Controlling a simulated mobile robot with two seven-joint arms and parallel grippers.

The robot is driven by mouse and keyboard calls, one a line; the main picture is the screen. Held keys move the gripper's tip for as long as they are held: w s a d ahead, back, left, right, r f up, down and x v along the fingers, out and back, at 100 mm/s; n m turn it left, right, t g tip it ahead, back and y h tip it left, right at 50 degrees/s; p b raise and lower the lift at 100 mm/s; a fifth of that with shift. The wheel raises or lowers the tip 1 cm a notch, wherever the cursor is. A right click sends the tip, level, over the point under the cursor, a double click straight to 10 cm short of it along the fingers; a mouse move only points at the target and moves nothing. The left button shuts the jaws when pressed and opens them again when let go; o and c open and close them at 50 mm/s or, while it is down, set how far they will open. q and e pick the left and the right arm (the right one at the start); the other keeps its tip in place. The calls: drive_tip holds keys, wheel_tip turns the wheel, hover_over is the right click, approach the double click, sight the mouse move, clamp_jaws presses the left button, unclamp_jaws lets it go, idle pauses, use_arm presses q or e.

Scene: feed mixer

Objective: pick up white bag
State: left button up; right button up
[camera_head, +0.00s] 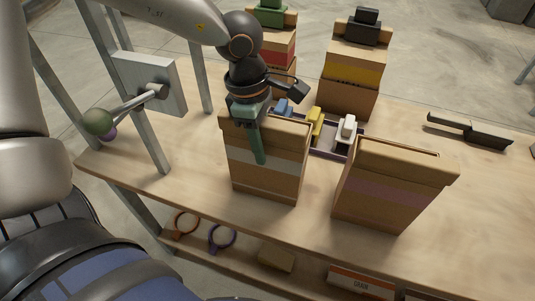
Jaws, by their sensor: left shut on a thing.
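The white bag (283,159), a brown paper bag with a white band, stands upright on the wooden table near its front edge. My left gripper (259,140) comes down from above and is shut on this bag's top edge. One greenish finger lies over the bag's front face; the other finger is hidden. The bag's base seems to rest on the table, though I cannot tell for sure. My right gripper is not in view.
A bag with a pink band (385,190) stands close to the right. Bags with yellow (356,72) and red (278,50) bands stand behind. A tray (322,149) holds small coloured scoops. A dark tool (470,130) lies at right. A lever on a metal frame (150,82) is at left.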

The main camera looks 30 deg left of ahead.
use_arm(q)
clamp_jaws()
idle(0.4)
wheel_tip(320, 180, up, 18)
drive_tip(key=p, duration=0.1)
idle(0.4)
drive_tip(key=shift+r, duration=0.15)
